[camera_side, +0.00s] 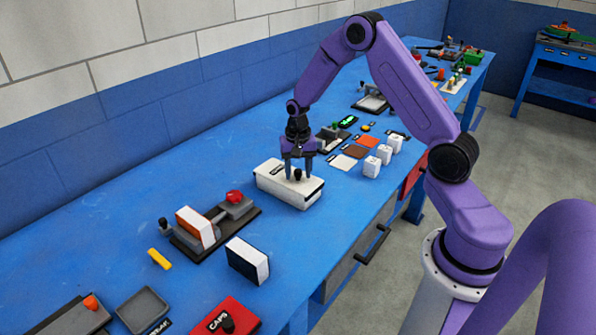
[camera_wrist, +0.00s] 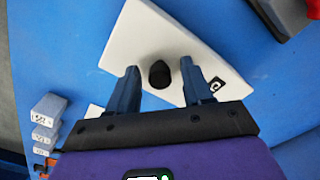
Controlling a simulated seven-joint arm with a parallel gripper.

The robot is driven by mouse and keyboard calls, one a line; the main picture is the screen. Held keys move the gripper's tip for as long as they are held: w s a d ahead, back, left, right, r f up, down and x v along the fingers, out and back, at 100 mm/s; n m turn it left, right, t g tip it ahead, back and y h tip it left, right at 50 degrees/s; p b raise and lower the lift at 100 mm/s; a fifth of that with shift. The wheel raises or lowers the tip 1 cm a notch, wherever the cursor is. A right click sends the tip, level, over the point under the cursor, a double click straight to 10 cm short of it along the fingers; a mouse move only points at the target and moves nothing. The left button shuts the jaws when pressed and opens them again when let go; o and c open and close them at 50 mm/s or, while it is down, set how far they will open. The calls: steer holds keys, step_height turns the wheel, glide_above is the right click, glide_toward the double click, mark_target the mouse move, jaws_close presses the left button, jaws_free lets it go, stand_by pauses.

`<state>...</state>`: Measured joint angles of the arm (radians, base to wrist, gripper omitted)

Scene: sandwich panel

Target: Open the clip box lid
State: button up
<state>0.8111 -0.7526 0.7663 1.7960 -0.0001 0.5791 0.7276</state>
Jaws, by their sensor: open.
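A white clip box (camera_side: 283,188) with a dark label and a black knob (camera_side: 297,175) on its top sits on the blue table. Its top looks closed. My gripper (camera_side: 300,172) points down just above the box, with its fingers apart on either side of the knob. In the wrist view the white box (camera_wrist: 150,40) fills the upper middle, and the black knob (camera_wrist: 160,74) stands between the two open fingers of my gripper (camera_wrist: 158,78). The fingers do not visibly touch the knob. How far the fingertips are from the lid is hard to tell.
Left of the box is a dark fixture with a red knob (camera_side: 234,197) and an orange-white block (camera_side: 196,228). A black-white block (camera_side: 247,261) and a yellow piece (camera_side: 159,259) lie nearer. White cubes (camera_side: 371,167) and coloured tiles (camera_side: 356,151) stand right.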

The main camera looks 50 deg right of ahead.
steer(key=shift+f, duration=0.2)
jaws_close()
steer(key=d, duration=0.9)
steer(key=shift+d, duration=0.3)
jaws_free()
